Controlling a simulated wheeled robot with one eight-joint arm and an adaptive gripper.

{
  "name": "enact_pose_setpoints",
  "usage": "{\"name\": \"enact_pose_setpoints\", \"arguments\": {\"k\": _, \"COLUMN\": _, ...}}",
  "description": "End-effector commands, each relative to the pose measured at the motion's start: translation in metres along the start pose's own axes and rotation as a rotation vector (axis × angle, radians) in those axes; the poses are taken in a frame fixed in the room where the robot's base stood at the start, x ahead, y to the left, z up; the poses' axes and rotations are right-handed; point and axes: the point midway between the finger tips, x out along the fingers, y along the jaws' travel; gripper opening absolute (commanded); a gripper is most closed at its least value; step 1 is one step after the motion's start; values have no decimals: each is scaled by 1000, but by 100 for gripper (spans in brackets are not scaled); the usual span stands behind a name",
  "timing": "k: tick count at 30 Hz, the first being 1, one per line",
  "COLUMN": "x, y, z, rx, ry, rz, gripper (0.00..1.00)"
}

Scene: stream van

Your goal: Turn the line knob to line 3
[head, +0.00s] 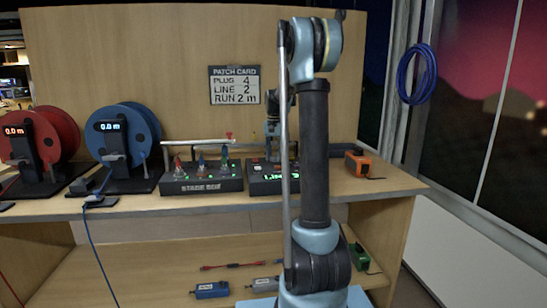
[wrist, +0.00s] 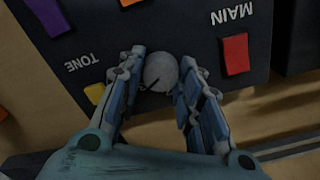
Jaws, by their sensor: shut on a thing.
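The line knob (wrist: 161,70) is a round grey knob with a dark pointer mark, on a dark panel between upside-down TONE and MAIN labels in the wrist view. My gripper (wrist: 160,62) has its two fingers on either side of the knob and is shut on it. In the head view the dark control box (head: 262,188) has a green lit display (head: 281,176) that starts with LIN; my arm hides the rest, so I cannot read the line number. The knob is hidden there too.
The patch card (head: 235,85) on the back board reads PLUG 4, LINE 2, RUN 2 m. A stage box (head: 202,187) with several plugs stands left of the control box. An orange device (head: 357,163) is to the right. Red (head: 68,132) and blue (head: 143,122) reels stand left.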

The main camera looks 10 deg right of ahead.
Motion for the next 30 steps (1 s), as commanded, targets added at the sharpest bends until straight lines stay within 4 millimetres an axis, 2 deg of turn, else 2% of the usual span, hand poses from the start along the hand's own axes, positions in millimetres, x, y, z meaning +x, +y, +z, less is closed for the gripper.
{"name": "enact_pose_setpoints", "arguments": {"k": 5, "x": 0, "y": -2, "z": -1, "rx": -1, "ry": 3, "rz": -3, "gripper": 9}}
{"name": "enact_pose_setpoints", "arguments": {"k": 6, "x": 0, "y": -1, "z": -1, "rx": -2, "ry": 3, "rz": -3, "gripper": 39}}
{"name": "enact_pose_setpoints", "arguments": {"k": 8, "x": 0, "y": -1, "z": -1, "rx": -2, "ry": 2, "rz": -2, "gripper": 53}}
{"name": "enact_pose_setpoints", "arguments": {"k": 20, "x": -3, "y": 0, "z": 0, "rx": -2, "ry": 1, "rz": -1, "gripper": 54}}
{"name": "enact_pose_setpoints", "arguments": {"k": 25, "x": -20, "y": 0, "z": 0, "rx": -2, "ry": 0, "rz": -1, "gripper": 54}}
{"name": "enact_pose_setpoints", "arguments": {"k": 30, "x": -52, "y": 0, "z": 0, "rx": -2, "ry": 0, "rz": -1, "gripper": 54}}
